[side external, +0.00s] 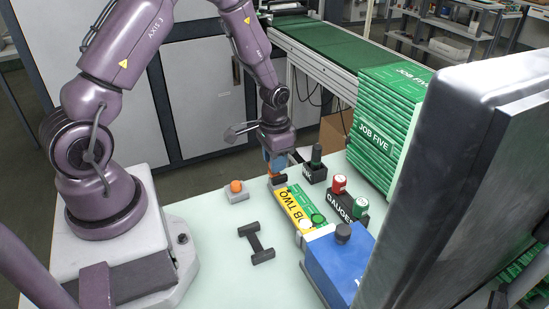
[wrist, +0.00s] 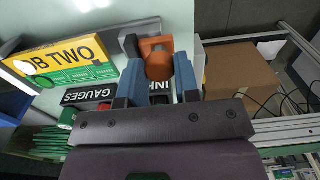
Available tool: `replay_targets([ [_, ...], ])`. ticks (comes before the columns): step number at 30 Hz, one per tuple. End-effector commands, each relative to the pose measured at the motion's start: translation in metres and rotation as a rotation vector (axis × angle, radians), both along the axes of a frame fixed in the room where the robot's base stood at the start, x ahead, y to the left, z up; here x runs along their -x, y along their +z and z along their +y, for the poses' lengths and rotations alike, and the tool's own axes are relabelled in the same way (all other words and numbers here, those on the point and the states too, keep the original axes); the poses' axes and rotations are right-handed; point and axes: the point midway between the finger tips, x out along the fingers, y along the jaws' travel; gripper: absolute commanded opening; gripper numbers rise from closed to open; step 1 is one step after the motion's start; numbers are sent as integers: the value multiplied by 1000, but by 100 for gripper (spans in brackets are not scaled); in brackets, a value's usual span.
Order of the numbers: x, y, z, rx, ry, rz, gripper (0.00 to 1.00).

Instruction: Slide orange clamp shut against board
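The orange clamp (wrist: 157,62) shows between the two blue fingers of my gripper (wrist: 159,78) in the wrist view. In the side view, my gripper (side external: 275,168) points down over the clamp (side external: 277,179) and partly hides it. The fingers stand close on both sides of the clamp; whether they press on it I cannot tell. The yellow and green JOB TWO board (side external: 297,208) lies flat beside the clamp; it also shows in the wrist view (wrist: 75,58). A grey piece (wrist: 132,43) sits between board and clamp. Any gap at the board is unclear.
An orange knob on a pale block (side external: 237,191) and a dark H-shaped piece (side external: 257,243) lie left of the board. A blue box (side external: 340,262), the GAUGES holder (side external: 341,206) and a black ink holder (side external: 313,170) stand around it. JOB FIVE boards (side external: 388,125) are stacked behind right.

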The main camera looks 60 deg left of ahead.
Motion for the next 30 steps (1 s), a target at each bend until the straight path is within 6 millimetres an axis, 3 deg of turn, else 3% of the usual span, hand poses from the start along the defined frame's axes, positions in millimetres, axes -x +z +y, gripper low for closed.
replay_targets([
  [1, 0, 0, 1, -1, 0, 0, 12],
  [3, 0, 0, 1, -1, 0, 0, 0],
  [7, 0, 0, -3, -1, -2, 0, 0],
  [14, 0, 0, -33, 1, -4, 1, 0],
  [22, 0, 0, -38, 6, -3, 2, 0],
  [23, 0, 0, -39, 6, -3, 3, 32],
  [24, 0, 0, -39, 6, -3, 3, 41],
  [26, 0, 0, -38, 6, -4, 3, 55],
  [30, 0, 0, -37, 3, -3, 2, 55],
])
